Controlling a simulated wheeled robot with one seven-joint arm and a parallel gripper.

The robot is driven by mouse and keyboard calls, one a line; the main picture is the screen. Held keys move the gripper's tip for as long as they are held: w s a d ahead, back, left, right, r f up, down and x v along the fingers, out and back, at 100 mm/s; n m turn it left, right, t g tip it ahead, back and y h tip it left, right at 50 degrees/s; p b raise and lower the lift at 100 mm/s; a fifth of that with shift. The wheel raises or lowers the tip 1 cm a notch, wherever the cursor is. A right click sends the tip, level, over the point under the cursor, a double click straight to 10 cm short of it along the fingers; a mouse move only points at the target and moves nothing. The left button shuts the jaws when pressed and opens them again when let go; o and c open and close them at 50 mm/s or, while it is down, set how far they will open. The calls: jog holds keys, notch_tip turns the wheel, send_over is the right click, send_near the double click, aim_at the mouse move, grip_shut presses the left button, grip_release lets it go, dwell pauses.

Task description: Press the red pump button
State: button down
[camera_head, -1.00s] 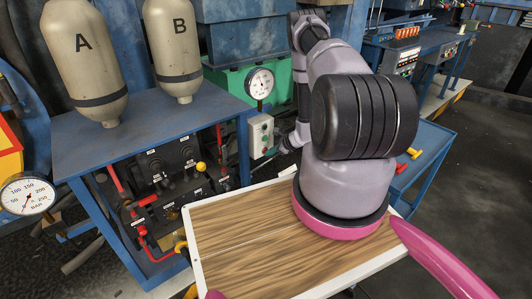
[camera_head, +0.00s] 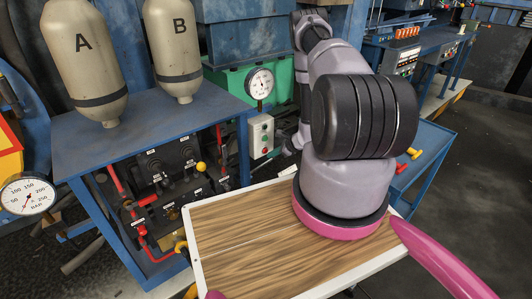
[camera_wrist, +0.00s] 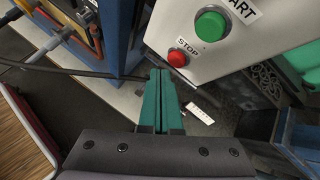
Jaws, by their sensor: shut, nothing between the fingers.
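The red button (camera_wrist: 177,58), labelled STOP, sits on a pale control box (camera_wrist: 228,50). A larger green button (camera_wrist: 210,25), labelled START, is beside it on the same face. In the head view the control box (camera_head: 261,135) stands below a round gauge, and its buttons are small. My gripper (camera_wrist: 160,74) has teal fingers pressed together, with nothing between them. In the wrist view its tips appear just below and left of the red button, seemingly apart from it; depth is unclear. In the head view the fingers are small and hard to make out, right of the box.
A blue bench (camera_head: 150,115) with tanks A (camera_head: 85,60) and B (camera_head: 172,48) stands left of the box. Valves and red pipes sit under it. A gauge (camera_head: 259,82) is above the box. A blue frame post (camera_wrist: 122,35) is left of the fingers.

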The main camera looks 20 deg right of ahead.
jog(key=shift+s+d, duration=0.2)
jog(key=shift+s, duration=0.6)
jog(key=shift+s+d, duration=0.25)
jog(key=shift+s, duration=0.5)
jog(key=shift+s+d, duration=0.2)
jog(key=shift+s, duration=0.6)
jog(key=shift+s, duration=0.1)
